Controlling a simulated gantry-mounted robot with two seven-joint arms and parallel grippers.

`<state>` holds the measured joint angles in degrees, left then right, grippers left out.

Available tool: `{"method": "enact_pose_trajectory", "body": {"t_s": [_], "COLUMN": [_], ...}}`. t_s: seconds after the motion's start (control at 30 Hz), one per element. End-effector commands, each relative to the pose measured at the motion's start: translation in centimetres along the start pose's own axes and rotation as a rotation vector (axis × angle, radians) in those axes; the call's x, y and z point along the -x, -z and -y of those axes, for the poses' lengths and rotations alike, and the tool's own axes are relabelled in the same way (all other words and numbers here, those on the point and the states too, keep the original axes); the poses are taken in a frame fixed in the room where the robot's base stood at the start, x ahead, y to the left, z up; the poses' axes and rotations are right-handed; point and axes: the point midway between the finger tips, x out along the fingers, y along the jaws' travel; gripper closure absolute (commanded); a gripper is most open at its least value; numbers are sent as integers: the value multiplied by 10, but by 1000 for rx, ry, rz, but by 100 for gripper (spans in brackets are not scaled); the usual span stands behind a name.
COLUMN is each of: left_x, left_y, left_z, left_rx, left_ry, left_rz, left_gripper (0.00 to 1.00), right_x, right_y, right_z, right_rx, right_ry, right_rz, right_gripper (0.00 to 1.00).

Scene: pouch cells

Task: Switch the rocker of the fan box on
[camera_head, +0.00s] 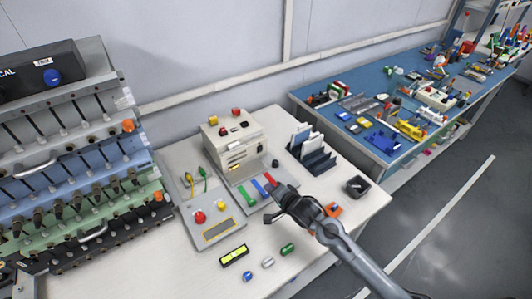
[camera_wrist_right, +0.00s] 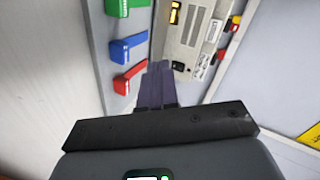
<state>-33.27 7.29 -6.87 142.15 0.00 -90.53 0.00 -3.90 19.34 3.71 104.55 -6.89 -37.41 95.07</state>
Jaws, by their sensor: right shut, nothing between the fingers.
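A beige box (camera_head: 235,140), which looks like the fan box, stands on the white table with red, black and yellow parts on top and slots in its front. In the right wrist view its slotted face (camera_wrist_right: 192,25) shows at the top, with an orange-lit window (camera_wrist_right: 175,12) and a small black part (camera_wrist_right: 179,66). I cannot tell for sure which part is the rocker. My right gripper (camera_head: 272,188) is shut and empty, in front of the box beside the red lever (camera_head: 270,180). Its fingers (camera_wrist_right: 156,82) point toward the box, apart from its face. My left gripper is out of view.
Green (camera_head: 247,197) and blue levers (camera_head: 257,189) sit beside the red one on a grey plate. A dark rack (camera_head: 316,158) stands right of the box. Small cylinders and a level (camera_head: 234,255) lie in front.

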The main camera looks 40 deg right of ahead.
Motion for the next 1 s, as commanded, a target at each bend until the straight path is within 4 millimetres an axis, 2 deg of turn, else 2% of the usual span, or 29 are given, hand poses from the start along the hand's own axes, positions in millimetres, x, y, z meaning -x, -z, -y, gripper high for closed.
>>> {"method": "enact_pose_trajectory", "body": {"t_s": [0.03,0.2,0.4,0.57,1.0], "left_x": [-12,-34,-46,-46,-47], "left_y": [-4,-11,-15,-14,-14], "left_z": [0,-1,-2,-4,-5], "left_rx": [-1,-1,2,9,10], "left_ry": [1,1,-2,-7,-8], "left_rz": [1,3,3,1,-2], "left_gripper": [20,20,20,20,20], "right_x": [-15,-38,-46,-47,-51], "right_y": [16,58,83,89,89], "right_z": [-6,-14,-18,-19,-18], "right_rx": [-60,-212,-295,-314,-312], "right_ry": [45,178,262,281,282], "right_rz": [-16,-35,-35,-33,-33], "right_gripper": [100,100,100,100,100]}}
